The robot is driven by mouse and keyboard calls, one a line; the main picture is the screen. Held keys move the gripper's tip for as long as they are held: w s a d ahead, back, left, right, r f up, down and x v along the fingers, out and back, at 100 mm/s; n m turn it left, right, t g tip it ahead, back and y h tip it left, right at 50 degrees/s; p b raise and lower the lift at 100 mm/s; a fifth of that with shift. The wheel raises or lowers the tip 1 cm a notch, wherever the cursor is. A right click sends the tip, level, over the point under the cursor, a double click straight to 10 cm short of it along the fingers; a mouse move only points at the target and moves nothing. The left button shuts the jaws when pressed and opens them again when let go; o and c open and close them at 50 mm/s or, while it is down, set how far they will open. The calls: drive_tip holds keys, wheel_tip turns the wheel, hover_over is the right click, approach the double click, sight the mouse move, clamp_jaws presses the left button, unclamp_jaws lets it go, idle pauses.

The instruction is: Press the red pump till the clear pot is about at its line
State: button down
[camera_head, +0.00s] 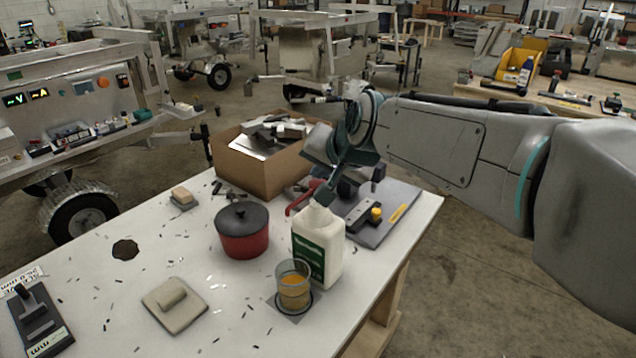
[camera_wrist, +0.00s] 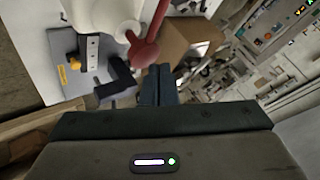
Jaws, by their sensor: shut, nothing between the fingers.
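The white bottle (camera_head: 318,250) with a green label stands upright near the table's right edge. Its red pump (camera_head: 300,199) has a spout pointing left and down; the pump also shows in the wrist view (camera_wrist: 148,46). The clear pot (camera_head: 293,287) stands in front of the bottle on a small dark-edged plate, with amber liquid over roughly its lower two thirds. I cannot make out its line clearly. My gripper (camera_head: 322,194) is shut and empty, its fingertips right at the pump's top; contact cannot be told. The shut fingers also show in the wrist view (camera_wrist: 158,84).
A red pot with a black lid (camera_head: 242,232) stands left of the bottle. A cardboard box (camera_head: 262,165) is behind, and a grey board with a clamp (camera_head: 385,222) lies to the right. Dark scraps litter the white table (camera_head: 200,260).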

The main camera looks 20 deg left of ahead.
drive_tip(key=shift+f+b, duration=1)
drive_tip(key=shift+f, duration=0.15)
idle(0.9)
drive_tip(key=shift+r, duration=0.1)
drive_tip(key=shift+r+p, duration=1.15)
drive_tip(key=shift+r, duration=0.3)
drive_tip(key=shift+r+p, duration=1.9)
drive_tip(key=shift+r, duration=0.7)
drive_tip(key=shift+f, duration=0.15)
